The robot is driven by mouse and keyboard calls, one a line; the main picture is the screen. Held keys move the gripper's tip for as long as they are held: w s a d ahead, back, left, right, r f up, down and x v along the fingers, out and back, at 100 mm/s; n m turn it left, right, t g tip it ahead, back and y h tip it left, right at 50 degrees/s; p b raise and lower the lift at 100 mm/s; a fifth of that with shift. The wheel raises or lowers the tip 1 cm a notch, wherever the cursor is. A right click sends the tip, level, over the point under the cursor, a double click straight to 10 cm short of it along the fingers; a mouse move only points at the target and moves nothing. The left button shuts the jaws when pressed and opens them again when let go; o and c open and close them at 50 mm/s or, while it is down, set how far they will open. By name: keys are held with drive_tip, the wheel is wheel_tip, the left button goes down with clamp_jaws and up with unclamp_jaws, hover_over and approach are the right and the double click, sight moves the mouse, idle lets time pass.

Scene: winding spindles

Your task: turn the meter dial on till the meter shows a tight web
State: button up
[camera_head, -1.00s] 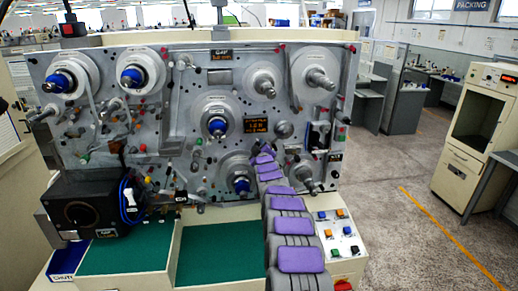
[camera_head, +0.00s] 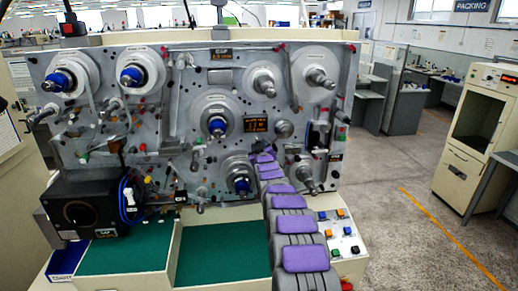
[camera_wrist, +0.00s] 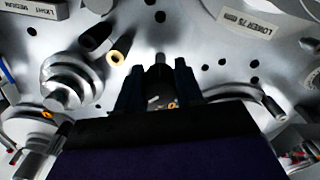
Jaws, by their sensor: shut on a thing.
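The meter (camera_head: 256,121) is a small black display with orange text on the grey machine face; its text is too small to read surely. My arm reaches up to the face below it, and my gripper (camera_head: 266,150) is mostly hidden behind the arm there. In the wrist view, my gripper (camera_wrist: 158,92) has its two dark fingers on either side of a dark round knob, the meter dial (camera_wrist: 159,72), and is shut on it. The fingers and shadow hide part of the dial.
Spindles and rollers crowd the face, including a blue-cored spindle (camera_head: 217,125) left of the meter and a stepped metal roller (camera_wrist: 70,82) beside my gripper. A short post with a pale end (camera_wrist: 119,52) juts close by. A button panel (camera_head: 338,233) sits low right.

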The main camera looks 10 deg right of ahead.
drive_tip(key=shift+f, duration=0.3)
drive_tip(key=o, duration=1)
drive_tip(key=shift+r, duration=0.1)
drive_tip(key=shift+o, duration=0.2)
drive_tip(key=shift+s, duration=0.15)
drive_tip(key=s+b, duration=0.1)
drive_tip(key=s, duration=1.6)
drive_tip(key=shift+a, duration=0.1)
